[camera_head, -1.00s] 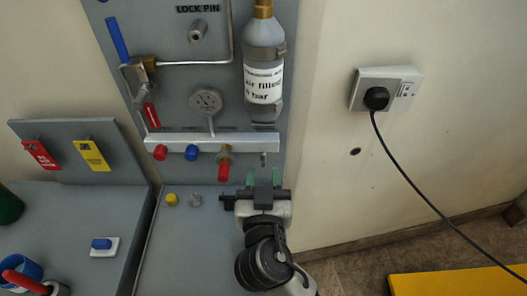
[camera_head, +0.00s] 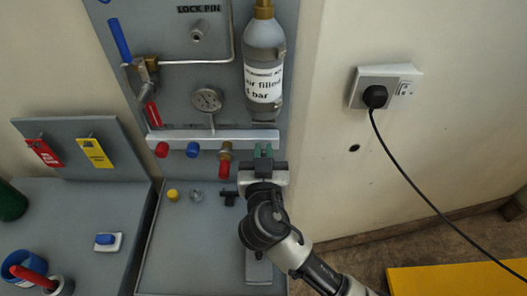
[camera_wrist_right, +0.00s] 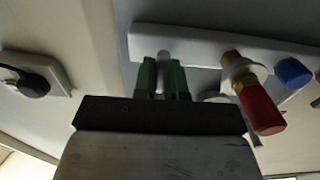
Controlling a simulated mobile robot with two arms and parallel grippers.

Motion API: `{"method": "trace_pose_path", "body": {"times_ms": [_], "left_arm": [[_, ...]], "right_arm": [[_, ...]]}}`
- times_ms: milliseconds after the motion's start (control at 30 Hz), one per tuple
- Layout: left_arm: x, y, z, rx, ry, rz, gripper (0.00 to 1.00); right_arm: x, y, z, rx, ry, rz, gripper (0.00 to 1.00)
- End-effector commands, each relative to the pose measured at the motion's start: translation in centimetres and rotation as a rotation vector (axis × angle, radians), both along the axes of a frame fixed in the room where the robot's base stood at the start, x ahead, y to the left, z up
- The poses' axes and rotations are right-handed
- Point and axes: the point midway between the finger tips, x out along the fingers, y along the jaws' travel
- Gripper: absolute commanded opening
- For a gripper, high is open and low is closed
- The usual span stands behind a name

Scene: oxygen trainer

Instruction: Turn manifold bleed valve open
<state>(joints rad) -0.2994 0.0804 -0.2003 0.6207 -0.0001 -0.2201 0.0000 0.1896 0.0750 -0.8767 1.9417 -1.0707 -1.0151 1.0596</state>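The manifold (camera_head: 215,137) is a pale horizontal bar on the grey panel. Its small bleed valve stem is at the bar's right end, mostly hidden by my fingers in the head view; in the wrist view the light grey stem (camera_wrist_right: 163,57) shows between them. My right gripper (camera_head: 263,151) has its green fingertips drawn close together, one on each side of the stem, and appears shut on it. It also shows in the wrist view (camera_wrist_right: 163,78). How far the valve is turned cannot be seen. My left gripper is not in view.
Left of the stem, a brass valve with a red handle (camera_head: 224,170), a blue knob (camera_head: 193,150) and a red knob (camera_head: 162,150) hang from the manifold. A gauge (camera_head: 208,99) and bottle (camera_head: 264,60) are above. Small parts, including a yellow cap (camera_head: 173,195), lie below.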

Motion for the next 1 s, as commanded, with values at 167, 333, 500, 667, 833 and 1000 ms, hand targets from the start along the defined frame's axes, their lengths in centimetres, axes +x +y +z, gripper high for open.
{"method": "trace_pose_path", "body": {"times_ms": [167, 333, 500, 667, 833, 1000], "left_arm": [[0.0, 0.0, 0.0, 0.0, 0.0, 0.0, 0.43], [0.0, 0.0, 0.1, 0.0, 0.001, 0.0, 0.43], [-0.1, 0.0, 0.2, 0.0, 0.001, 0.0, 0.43], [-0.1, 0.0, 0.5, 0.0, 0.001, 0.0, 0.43], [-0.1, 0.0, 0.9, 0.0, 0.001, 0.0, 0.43], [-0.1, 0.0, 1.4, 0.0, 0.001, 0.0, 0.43]], "right_arm": [[0.0, 0.0, 0.0, -0.003, 0.001, 0.0, 0.0], [0.0, 0.0, 0.0, -0.035, 0.002, -0.001, 0.0], [0.0, 0.1, 0.0, -0.117, 0.001, -0.001, 0.0], [0.0, 0.3, 0.0, -0.242, 0.001, -0.001, 0.0], [0.0, 0.4, 0.0, -0.402, 0.001, -0.001, 0.0], [0.0, 0.6, 0.0, -0.564, 0.001, 0.0, 0.0]]}}
